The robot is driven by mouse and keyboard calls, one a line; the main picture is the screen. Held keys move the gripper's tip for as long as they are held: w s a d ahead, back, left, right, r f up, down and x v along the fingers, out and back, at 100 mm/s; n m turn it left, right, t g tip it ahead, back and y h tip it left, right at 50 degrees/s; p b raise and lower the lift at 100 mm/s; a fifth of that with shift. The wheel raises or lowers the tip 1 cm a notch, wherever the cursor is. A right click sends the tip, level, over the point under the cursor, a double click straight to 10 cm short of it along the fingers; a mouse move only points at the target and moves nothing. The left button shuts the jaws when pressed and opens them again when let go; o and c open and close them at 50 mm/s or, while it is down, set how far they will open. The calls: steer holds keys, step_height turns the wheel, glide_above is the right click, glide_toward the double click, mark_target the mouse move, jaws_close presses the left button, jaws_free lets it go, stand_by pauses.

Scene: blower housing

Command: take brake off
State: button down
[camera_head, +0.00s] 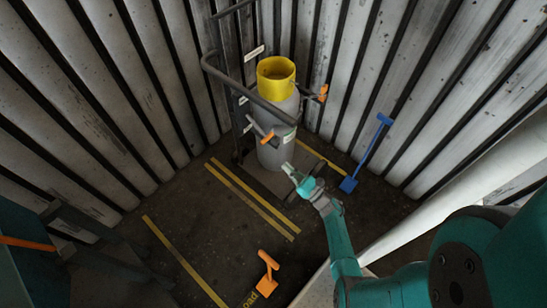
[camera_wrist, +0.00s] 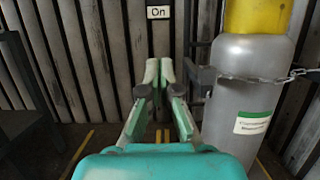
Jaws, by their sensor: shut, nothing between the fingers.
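A grey gas cylinder (camera_head: 277,135) with a yellow cap (camera_head: 276,78) stands upright on a dark trolley (camera_head: 222,72) against the corrugated wall. It also shows at the right of the wrist view (camera_wrist: 248,90), with a chain (camera_wrist: 265,79) around it. Orange-ended handles (camera_head: 267,136) stick out beside the cylinder. An "On" label (camera_wrist: 159,12) shows above my fingers in the wrist view. I cannot tell which part is the brake. My gripper (camera_head: 288,168) is shut and empty, in front of the cylinder's lower part in the head view; it appears left of the cylinder in the wrist view (camera_wrist: 159,66).
A blue long-handled tool (camera_head: 367,152) leans on the right wall. An orange handle-like part (camera_head: 267,272) stands near the floor lettering. Yellow lines (camera_head: 250,198) mark the dark floor, which is largely clear left of the trolley. A pale pipe (camera_head: 455,188) runs at right.

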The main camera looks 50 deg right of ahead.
steer(key=w+r, duration=0.7)
steer(key=w, duration=0.1)
steer(key=shift+w+a, duration=0.2)
steer(key=shift+w, duration=0.05)
stand_by(0.5)
steer(key=shift+s+r+g, duration=0.45)
steer(key=shift+r+g, duration=0.25)
steer(key=shift+r, duration=0.1)
steer(key=shift+s+r+g, duration=0.45)
steer(key=shift+r+g, duration=0.25)
steer(key=shift+r, duration=0.05)
step_height(320, 180, up, 11)
glide_above(269, 138)
steer(key=s, duration=0.3)
steer(key=shift+w+r, duration=0.1)
steer(key=shift+w, duration=0.1)
steer(key=shift+r, duration=0.1)
